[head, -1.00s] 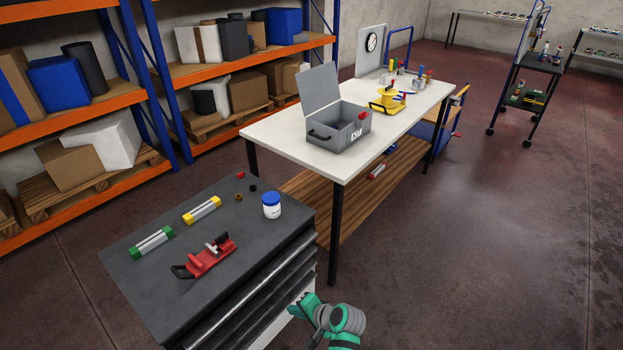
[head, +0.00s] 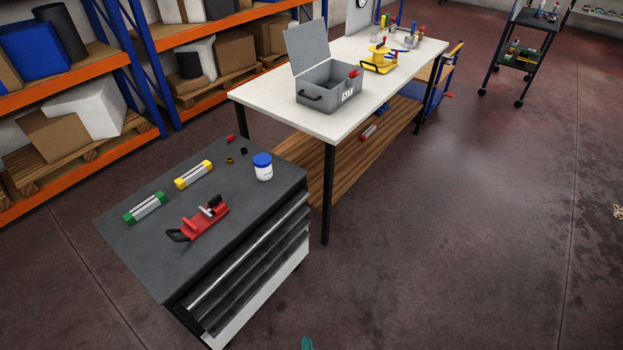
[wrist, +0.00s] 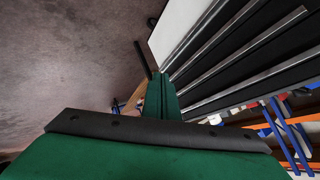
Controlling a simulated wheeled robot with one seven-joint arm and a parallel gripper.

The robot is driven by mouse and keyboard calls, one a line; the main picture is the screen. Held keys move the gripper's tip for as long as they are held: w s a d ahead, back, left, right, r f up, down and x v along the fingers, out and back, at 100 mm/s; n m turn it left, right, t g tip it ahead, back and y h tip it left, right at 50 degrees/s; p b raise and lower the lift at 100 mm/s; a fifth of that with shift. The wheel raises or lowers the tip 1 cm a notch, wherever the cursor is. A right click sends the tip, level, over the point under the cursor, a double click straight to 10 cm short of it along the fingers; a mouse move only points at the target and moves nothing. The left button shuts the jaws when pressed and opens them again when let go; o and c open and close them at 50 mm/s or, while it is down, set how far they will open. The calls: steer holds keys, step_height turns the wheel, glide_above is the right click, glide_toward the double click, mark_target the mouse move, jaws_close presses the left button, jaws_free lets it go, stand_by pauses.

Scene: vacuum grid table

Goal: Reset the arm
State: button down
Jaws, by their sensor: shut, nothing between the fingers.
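My gripper (wrist: 161,92) shows in the wrist view, its two green fingers together with nothing between them. It hangs in the air beside the dark drawer cabinet, whose drawer fronts (wrist: 240,50) fill the upper right of that view.
The cabinet top (head: 135,243) holds a red tool (head: 203,219), green (head: 145,207) and yellow (head: 194,174) pieces and a blue-lidded jar (head: 263,167). Behind it, a white table (head: 262,96) carries an open grey toolbox (head: 328,88).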

steer(key=s+r+n+t, duration=0.2)
steer(key=s+r+n, duration=0.1)
steer(key=s+r, duration=0.5)
steer(key=s+d+r+n+t+h, duration=0.1)
steer(key=s+r+n+t, duration=0.1)
steer(key=s+r, duration=0.7)
step_height(320, 180, up, 6)
steer(key=shift+s+d+f+n+t+h, duration=0.2)
steer(key=shift+s+n+t+h, duration=0.1)
steer(key=shift+n+t, duration=0.15)
